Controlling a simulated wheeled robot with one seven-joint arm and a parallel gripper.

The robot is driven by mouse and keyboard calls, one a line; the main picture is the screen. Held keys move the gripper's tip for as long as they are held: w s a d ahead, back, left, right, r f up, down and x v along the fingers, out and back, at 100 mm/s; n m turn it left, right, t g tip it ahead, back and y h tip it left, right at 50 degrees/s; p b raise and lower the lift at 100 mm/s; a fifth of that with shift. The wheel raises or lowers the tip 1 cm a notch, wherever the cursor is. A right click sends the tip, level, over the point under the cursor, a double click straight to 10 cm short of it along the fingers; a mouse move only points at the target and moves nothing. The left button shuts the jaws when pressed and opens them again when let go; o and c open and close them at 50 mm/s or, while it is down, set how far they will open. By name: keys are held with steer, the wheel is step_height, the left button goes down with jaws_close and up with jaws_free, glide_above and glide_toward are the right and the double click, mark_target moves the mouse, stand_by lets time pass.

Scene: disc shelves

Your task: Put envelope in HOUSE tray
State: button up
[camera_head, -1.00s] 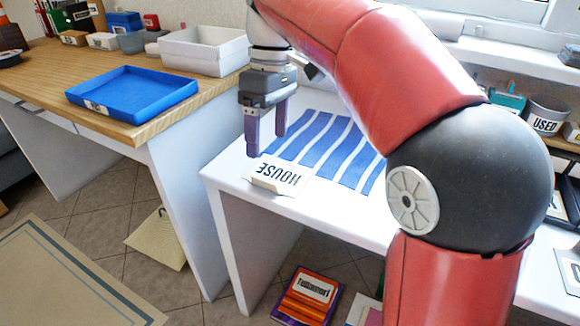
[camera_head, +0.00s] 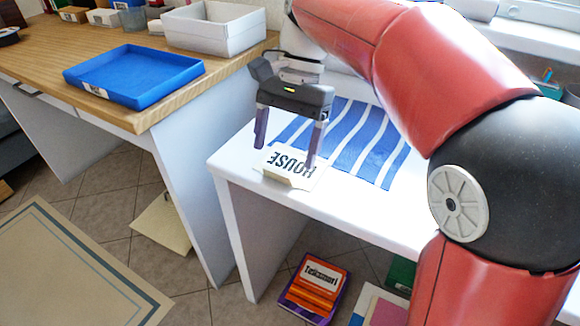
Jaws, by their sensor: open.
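A white card marked HOUSE (camera_head: 294,163), its lettering upside down to me, lies at the front edge of the white table (camera_head: 226,172). A cream folded edge shows at its front. I cannot tell whether this is the envelope or a label. My gripper (camera_head: 285,157) is open, pointing down, its two fingers either side of the card in the picture; contact is unclear. A shallow, empty blue tray (camera_head: 135,90) sits on the wooden desk at left, its small front label unreadable. No tray marked HOUSE can be made out.
A blue-and-white striped cloth (camera_head: 372,150) lies behind the card. A white bin (camera_head: 212,42) stands on the wooden desk (camera_head: 40,60). A flat cream item (camera_head: 163,222) is on the floor between the tables. A book (camera_head: 318,283) lies below the white table.

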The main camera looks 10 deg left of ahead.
mark_target(277, 175)
steer(key=x, duration=0.4)
steer(key=shift+s+a+f+b, duration=0.1)
steer(key=shift+a+f+b, duration=0.15)
steer(key=shift+f+b, duration=0.1)
steer(key=c, duration=1.1)
steer(key=shift+r, duration=0.1)
